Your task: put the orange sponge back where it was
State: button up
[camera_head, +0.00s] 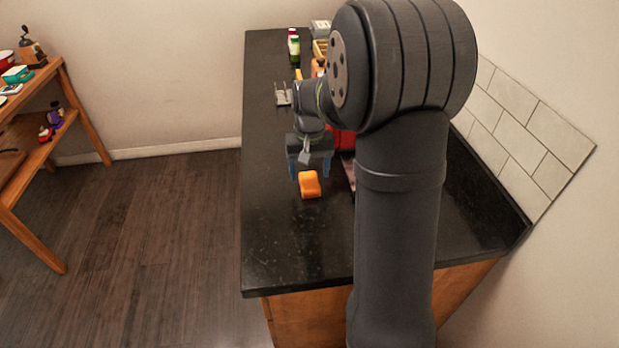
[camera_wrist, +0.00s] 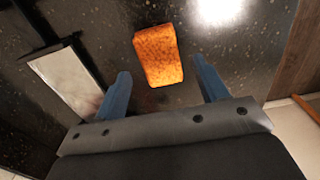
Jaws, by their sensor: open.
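The orange sponge (camera_head: 310,184) lies on the black countertop (camera_head: 290,235), near its left edge. It also shows in the wrist view (camera_wrist: 158,55), ahead of the fingertips and roughly between their lines. My gripper (camera_head: 309,172) is open and empty, with its blue fingers apart just behind the sponge in the head view. The fingers also show in the wrist view (camera_wrist: 164,80), one on each side below the sponge.
A green bottle (camera_head: 295,50) and other items stand at the counter's far end. A red object (camera_head: 341,140) is partly hidden behind my arm. A wooden shelf (camera_head: 88,120) stands at the left across the floor. The counter's front part is clear.

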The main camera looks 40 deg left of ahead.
aim_at(310, 181)
notch_tip(310, 181, up, 9)
jog(key=shift+f, duration=0.15)
jog(key=shift+f, duration=0.1)
notch_tip(310, 181, down, 13)
jog(key=shift+r, duration=2.25)
jog(key=shift+f, duration=0.1)
